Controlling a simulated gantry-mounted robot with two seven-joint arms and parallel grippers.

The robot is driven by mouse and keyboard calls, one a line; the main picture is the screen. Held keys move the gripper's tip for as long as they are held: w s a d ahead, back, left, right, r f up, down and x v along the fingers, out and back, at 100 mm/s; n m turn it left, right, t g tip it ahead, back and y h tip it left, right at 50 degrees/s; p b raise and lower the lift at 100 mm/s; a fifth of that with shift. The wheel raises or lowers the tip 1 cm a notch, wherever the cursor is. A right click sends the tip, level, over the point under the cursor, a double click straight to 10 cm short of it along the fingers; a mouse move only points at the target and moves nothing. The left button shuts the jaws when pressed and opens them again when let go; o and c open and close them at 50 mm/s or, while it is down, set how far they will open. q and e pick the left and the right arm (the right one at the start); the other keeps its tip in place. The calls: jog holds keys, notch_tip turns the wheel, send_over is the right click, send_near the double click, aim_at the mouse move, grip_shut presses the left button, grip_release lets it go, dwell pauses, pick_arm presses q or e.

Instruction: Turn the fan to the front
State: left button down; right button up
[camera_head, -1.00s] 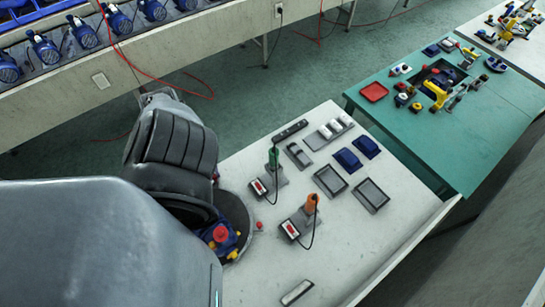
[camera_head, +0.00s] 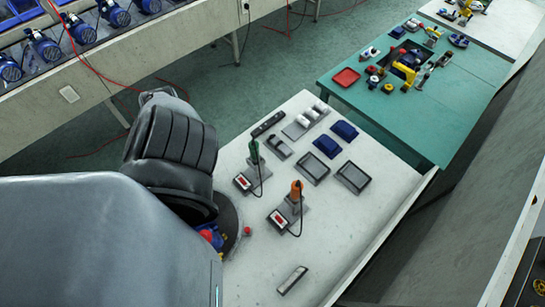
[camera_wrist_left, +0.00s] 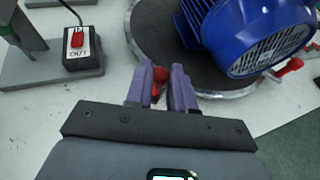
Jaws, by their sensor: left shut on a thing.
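The blue motor (camera_wrist_left: 245,30) sits on a dark round turntable (camera_wrist_left: 165,35) in the left wrist view. Its fan grille (camera_wrist_left: 270,52) faces lower right there. My left gripper (camera_wrist_left: 160,80) is at the turntable's rim, shut on a red knob (camera_wrist_left: 158,74). Another red knob (camera_wrist_left: 290,67) shows farther right along the rim. In the head view my left arm hides the gripper and most of the motor; a bit of blue (camera_head: 214,236) shows, and a red knob (camera_head: 248,231) stands at the turntable's right rim. My right gripper is not in view.
Grey trays (camera_head: 352,178) and blue parts (camera_head: 327,147) lie farther right. The table's front middle is mostly clear.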

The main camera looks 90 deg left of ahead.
pick_arm(q)
jog(key=c, duration=1)
grip_release()
jog(key=shift+a, duration=0.1)
jog(key=shift+s+a+r+b, duration=0.1)
jog(key=shift+s+a+b, duration=0.1)
jog(key=shift+a+b, duration=0.25)
jog(key=shift+b+v, duration=1.55)
jog(key=shift+v, duration=3.25)
jog(key=shift+w+r, duration=0.1)
